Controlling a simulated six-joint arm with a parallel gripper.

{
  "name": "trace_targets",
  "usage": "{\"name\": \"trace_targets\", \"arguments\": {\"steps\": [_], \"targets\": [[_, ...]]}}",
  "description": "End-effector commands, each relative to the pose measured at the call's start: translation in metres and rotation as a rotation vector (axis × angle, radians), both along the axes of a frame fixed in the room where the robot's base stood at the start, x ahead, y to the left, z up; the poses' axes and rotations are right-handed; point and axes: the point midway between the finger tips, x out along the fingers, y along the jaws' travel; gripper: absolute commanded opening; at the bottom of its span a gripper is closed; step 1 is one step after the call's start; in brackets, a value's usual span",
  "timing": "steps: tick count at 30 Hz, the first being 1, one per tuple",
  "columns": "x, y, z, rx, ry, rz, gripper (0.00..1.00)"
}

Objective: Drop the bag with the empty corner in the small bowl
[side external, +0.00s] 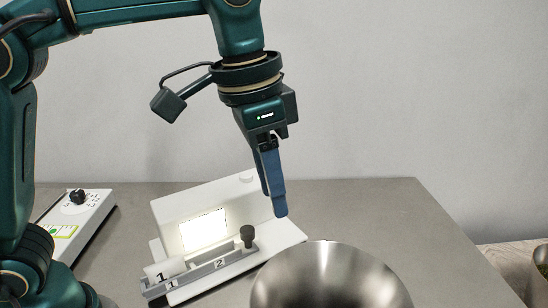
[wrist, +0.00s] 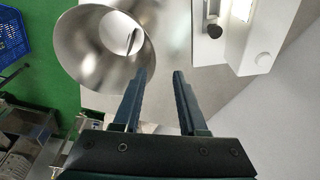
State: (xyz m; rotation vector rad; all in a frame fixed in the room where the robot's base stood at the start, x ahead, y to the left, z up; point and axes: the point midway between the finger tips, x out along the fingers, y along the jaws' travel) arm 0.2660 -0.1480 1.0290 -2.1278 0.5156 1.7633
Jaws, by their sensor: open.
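My gripper (side external: 280,212) hangs in the air with its fingers pointing down, behind and to the left of a shiny steel bowl (side external: 330,265). In the wrist view my gripper (wrist: 162,74) is open, with nothing between its two blue fingers. The bowl (wrist: 80,50) shows there at upper left, with a small dark-edged shape (wrist: 131,42) inside that I cannot identify. I cannot tell whether this is the small bowl. No teabag can be made out clearly in either view.
A white control box (side external: 78,218) is far left. A blue basket (wrist: 12,35) lies beyond the table. The table's back right is clear.

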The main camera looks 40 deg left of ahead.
Motion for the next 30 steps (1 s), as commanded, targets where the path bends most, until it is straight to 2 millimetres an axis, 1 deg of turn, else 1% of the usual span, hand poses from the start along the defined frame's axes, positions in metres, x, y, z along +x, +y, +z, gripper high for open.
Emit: {"name": "trace_targets", "arguments": {"steps": [1,4,7,9,13,18,21,25,30], "targets": [[-0.008,0.015,0.004,-0.012,-0.026,0.046,0.41],[-0.023,0.037,0.004,-0.032,-0.074,0.127,0.41],[-0.040,0.057,-0.001,-0.050,-0.123,0.206,0.41],[-0.054,0.070,-0.008,-0.060,-0.156,0.262,0.41],[-0.078,0.089,-0.026,-0.078,-0.217,0.359,0.41],[-0.099,0.103,-0.049,-0.093,-0.276,0.448,0.41],[-0.106,0.107,-0.057,-0.097,-0.294,0.476,0.41],[-0.108,0.108,-0.062,-0.099,-0.301,0.488,0.41],[-0.108,0.108,-0.062,-0.098,-0.300,0.488,0.41]]}}
